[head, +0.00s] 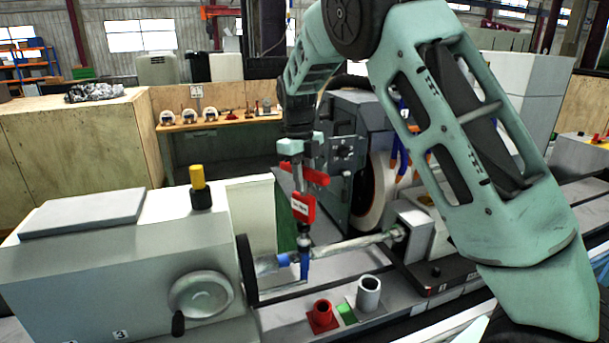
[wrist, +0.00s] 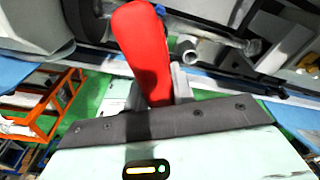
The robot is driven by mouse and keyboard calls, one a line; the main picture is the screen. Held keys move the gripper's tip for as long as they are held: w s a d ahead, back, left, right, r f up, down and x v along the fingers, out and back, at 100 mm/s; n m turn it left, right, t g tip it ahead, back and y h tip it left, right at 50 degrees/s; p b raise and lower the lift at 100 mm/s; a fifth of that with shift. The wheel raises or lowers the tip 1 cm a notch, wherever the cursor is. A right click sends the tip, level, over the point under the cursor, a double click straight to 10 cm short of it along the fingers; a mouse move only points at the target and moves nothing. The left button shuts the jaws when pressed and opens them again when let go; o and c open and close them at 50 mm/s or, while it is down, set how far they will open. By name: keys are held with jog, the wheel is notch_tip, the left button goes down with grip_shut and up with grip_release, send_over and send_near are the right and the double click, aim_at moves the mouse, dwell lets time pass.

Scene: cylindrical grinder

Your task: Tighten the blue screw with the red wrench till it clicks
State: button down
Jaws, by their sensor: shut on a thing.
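My gripper (head: 298,158) is shut on the red wrench (head: 303,207), which hangs upright below it with its dark tip down. In the wrist view the red wrench (wrist: 147,50) fills the middle, in front of the gripper's palm. The blue screw (head: 304,265) is at the left end of the horizontal shaft on the grinder, next to a blue clamp piece. The wrench tip is directly above the blue screw and appears to meet its top; I cannot tell whether it is seated. The screw is hidden in the wrist view.
The shaft (head: 345,244) runs between the left headstock with its handwheel (head: 200,296) and the right tailstock (head: 413,237). The grinding wheel (head: 371,190) is close behind.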

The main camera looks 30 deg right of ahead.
aim_at(305, 167)
jog(key=shift+s+f+m, duration=0.1)
jog(key=shift+f+m, duration=0.15)
jog(key=shift+m, duration=0.15)
jog(key=shift+n+p, duration=0.35)
jog(key=shift+n, duration=0.05)
jog(key=shift+r, duration=0.1)
jog(key=shift+r, duration=0.4)
jog(key=shift+r+p, duration=0.6)
jog(key=shift+r, duration=1.6)
jog(key=shift+r, duration=2.55)
